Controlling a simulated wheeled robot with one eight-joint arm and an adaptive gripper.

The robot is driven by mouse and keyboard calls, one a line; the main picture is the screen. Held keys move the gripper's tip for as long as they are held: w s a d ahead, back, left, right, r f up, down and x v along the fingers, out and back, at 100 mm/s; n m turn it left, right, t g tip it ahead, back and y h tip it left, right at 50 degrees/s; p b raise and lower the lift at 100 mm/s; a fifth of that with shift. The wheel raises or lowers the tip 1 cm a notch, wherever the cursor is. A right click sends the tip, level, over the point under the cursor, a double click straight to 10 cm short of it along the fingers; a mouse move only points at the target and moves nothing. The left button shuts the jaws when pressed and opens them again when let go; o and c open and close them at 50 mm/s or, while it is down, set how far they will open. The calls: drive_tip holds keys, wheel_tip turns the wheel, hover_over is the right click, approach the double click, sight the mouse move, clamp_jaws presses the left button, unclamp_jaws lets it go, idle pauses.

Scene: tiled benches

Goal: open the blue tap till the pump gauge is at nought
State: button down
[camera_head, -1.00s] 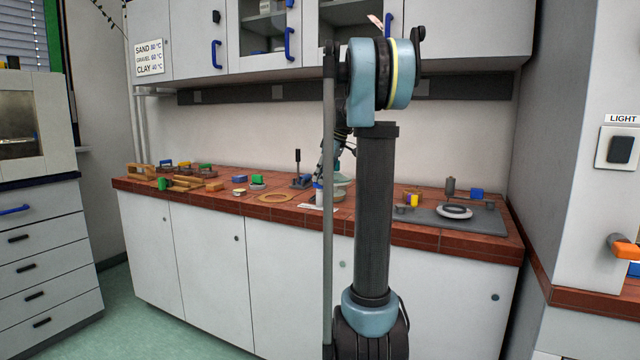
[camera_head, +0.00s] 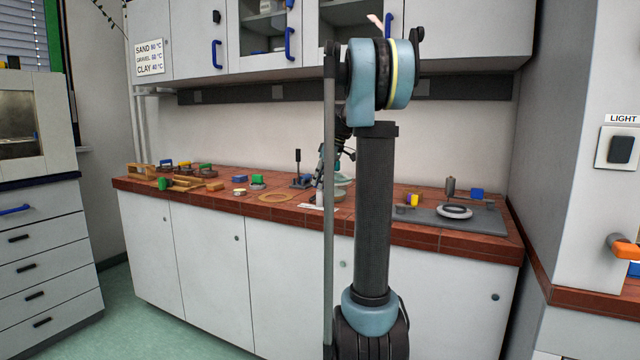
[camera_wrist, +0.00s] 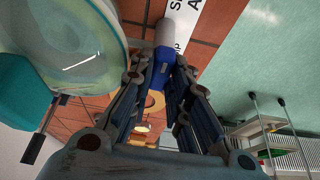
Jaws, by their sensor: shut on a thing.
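My gripper (camera_wrist: 160,68) is shut on a blue piece (camera_wrist: 164,56) with a pale grey-white cylinder (camera_wrist: 179,24) joined to it. I cannot tell surely whether this blue piece is the blue tap. In the head view, my gripper (camera_head: 319,184) is low over the bench, partly behind my arm, with the white cylinder (camera_head: 319,198) just below it. A clear glass vessel (camera_wrist: 70,45) with a teal part (camera_wrist: 22,92) stands close beside my gripper in the wrist view. I cannot make out a pump gauge or its reading.
A printed white label (camera_head: 322,208) lies on the red-tiled bench (camera_head: 240,208). A tan ring (camera_head: 275,198) lies left of my gripper, with small coloured blocks farther left. A grey plate (camera_head: 445,220) with a white ring (camera_head: 455,211) is at right. Wall cupboards (camera_head: 190,40) hang above.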

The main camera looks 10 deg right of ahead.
drive_tip(key=m+t+h, duration=0.1)
drive_tip(key=m, duration=0.3)
drive_tip(key=shift+a+r+m, duration=0.1)
drive_tip(key=shift+m, duration=0.3)
drive_tip(key=m+h, duration=0.1)
drive_tip(key=m, duration=0.1)
drive_tip(key=m+t+h, duration=0.1)
drive_tip(key=m, duration=0.2)
drive_tip(key=shift+a, duration=0.15)
drive_tip(key=m+h, duration=0.2)
drive_tip(key=m, duration=0.2)
drive_tip(key=shift+a+m, duration=0.1)
drive_tip(key=shift+m, duration=0.3)
drive_tip(key=shift+a+m+g+h, duration=0.1)
drive_tip(key=shift+m+g+h, duration=0.4)
drive_tip(key=shift+m, duration=1)
drive_tip(key=c, duration=1.8)
unclamp_jaws()
